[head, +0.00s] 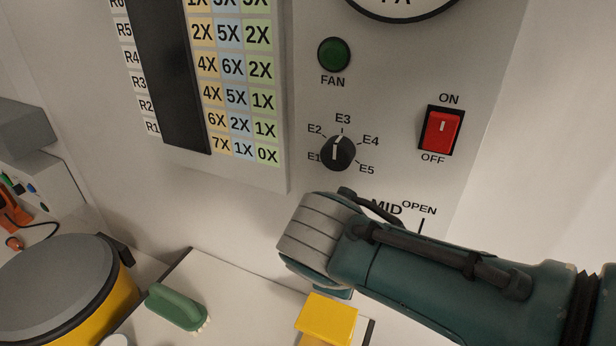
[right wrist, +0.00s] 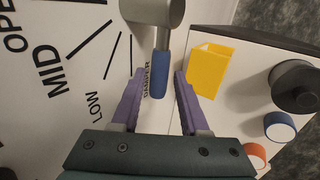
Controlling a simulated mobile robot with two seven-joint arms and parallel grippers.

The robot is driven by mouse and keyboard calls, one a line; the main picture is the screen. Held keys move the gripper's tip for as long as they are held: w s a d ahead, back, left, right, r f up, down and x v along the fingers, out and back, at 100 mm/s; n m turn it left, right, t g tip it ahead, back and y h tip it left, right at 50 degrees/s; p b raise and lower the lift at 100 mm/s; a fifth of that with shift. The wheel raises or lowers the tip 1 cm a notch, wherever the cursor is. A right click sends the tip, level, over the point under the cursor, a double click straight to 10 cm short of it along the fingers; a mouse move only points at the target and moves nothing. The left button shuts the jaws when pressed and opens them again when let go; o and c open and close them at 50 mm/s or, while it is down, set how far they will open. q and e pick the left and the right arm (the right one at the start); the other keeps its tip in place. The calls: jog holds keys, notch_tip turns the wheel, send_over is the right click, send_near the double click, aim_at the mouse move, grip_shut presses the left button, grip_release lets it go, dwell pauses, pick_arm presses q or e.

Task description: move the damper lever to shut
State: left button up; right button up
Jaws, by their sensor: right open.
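The damper lever (right wrist: 160,72) shows in the right wrist view, with a blue handle hanging from a grey hub (right wrist: 152,12). The handle lies past the LOW mark, on the side away from MID; I see no SHUT mark. My right gripper (right wrist: 159,76) is open, its purple fingers on either side of the handle, with a gap visible on both sides. In the head view my right arm hides the lever, and the gripper itself is not visible there. My left gripper is in neither view.
The panel has a red rocker switch (head: 442,131), a black selector knob (head: 338,152) and a green FAN button (head: 334,54). A dark jar (right wrist: 297,87) stands on the bench.

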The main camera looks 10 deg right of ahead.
jog(key=p+v, duration=0.2)
jog(key=v, duration=0.6)
jog(key=shift+s+r+p, duration=0.15)
jog(key=shift+r+p, duration=0.2)
